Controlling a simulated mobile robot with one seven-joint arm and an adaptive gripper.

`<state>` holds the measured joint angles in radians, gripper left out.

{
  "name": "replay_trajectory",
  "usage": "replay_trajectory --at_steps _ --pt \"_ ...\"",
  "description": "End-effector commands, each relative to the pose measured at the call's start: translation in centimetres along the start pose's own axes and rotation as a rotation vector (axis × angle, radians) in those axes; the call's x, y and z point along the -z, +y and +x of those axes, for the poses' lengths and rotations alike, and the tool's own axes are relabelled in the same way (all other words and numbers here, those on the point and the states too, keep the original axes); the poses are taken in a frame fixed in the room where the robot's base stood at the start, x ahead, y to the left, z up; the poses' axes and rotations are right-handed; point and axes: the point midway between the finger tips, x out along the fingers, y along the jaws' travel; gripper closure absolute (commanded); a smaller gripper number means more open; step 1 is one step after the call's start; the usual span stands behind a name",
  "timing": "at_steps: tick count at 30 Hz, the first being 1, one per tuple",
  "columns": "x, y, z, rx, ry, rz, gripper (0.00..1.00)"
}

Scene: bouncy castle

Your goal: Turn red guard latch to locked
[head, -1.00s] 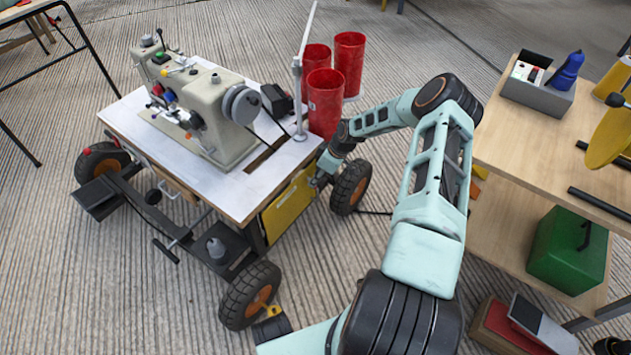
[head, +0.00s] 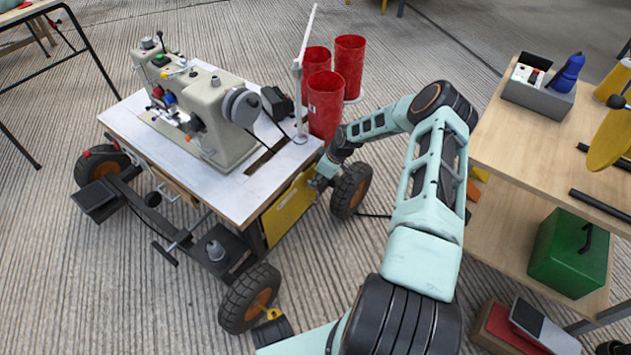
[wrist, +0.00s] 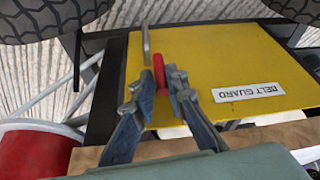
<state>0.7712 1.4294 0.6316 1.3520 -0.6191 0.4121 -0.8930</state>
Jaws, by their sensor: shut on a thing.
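The red guard latch (wrist: 158,72) is a small red handle on the yellow belt guard plate (wrist: 215,60), which carries a white "BELT GUARD" label (wrist: 248,92). My gripper (wrist: 164,80) is shut on the red latch in the wrist view, one finger on each side of it. A grey metal bar (wrist: 146,45) stands just beyond the latch on the plate. In the head view the yellow guard (head: 291,208) hangs at the right end of the sewing table, with my gripper (head: 316,182) at its upper right edge. The latch is hidden there.
The sewing machine (head: 205,110) stands on the wheeled table (head: 120,118). A black wheel (head: 351,190) is beside the guard. A wooden shelf (head: 510,150) stands to the right of my arm.

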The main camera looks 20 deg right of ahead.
Motion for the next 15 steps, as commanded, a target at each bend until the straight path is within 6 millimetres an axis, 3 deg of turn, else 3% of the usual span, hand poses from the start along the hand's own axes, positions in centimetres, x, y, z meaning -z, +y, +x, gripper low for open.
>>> replay_trajectory --at_steps 15 --pt "0.15 -0.54 0.03 -0.133 -0.033 -0.068 1.0"
